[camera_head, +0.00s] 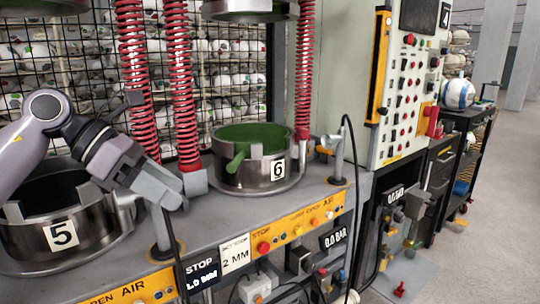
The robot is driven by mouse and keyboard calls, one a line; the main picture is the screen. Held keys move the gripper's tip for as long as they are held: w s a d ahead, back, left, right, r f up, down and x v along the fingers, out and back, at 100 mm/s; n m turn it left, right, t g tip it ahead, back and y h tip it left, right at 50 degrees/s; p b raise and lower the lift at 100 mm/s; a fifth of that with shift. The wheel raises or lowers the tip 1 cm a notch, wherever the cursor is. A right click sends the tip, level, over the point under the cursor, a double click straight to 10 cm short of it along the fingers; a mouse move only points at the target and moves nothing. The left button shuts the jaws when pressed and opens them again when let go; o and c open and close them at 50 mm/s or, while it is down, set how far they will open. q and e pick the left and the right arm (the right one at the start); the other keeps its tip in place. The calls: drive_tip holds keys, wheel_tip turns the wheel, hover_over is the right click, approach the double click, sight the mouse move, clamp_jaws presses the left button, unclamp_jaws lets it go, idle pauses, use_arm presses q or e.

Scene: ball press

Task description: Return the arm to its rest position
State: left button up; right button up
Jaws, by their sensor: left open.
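My left arm comes in from the left, and its gripper (182,189) points down and to the right. The gripper is open, with nothing visible between its fingers. In the picture it lies over the space between the metal mould marked 5 (62,234) and the metal mould marked 6 (252,173). Part of the rim of mould 5 is hidden behind my arm. My right gripper is not in view.
Red coil springs (178,80) stand behind the gripper. The press bench (325,190) has a yellow button strip (300,228) along its front. A control panel (410,90) stands to the right, with a dark shelf cart beyond it. The floor at far right is clear.

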use_arm(q)
drive_tip(key=s+d+r+n+t+h, duration=0.25)
drive_tip(key=d+n+h, duration=0.25)
drive_tip(key=d+h, duration=0.55)
drive_tip(key=a+f+n+t+y, duration=0.7)
drive_tip(key=f+n+y, duration=0.2)
drive_tip(key=n, duration=0.9)
drive_tip(key=a+f+n+t+y, duration=0.7)
drive_tip(key=f+n+y, duration=0.3)
drive_tip(key=n, duration=0.8)
drive_tip(key=s+a+f+n+g+y, duration=0.2)
drive_tip(key=s+a+f+n+g, duration=0.15)
drive_tip(key=s+f+g, duration=0.65)
drive_tip(key=s+f+n+g+h, duration=0.1)
drive_tip(key=s+f+n+g, duration=0.1)
drive_tip(key=s+f, duration=0.45)
drive_tip(key=s+f+n+g, duration=0.2)
drive_tip(key=s+f+g, duration=0.1)
drive_tip(key=s, duration=0.7)
drive_tip(key=w+d+f+t+h+p, duration=0.2)
drive_tip(key=w+d+f+t, duration=0.1)
drive_tip(key=w+f+t, duration=0.4)
drive_tip(key=shift+d+m, duration=0.2)
drive_tip(key=shift+m, duration=0.25)
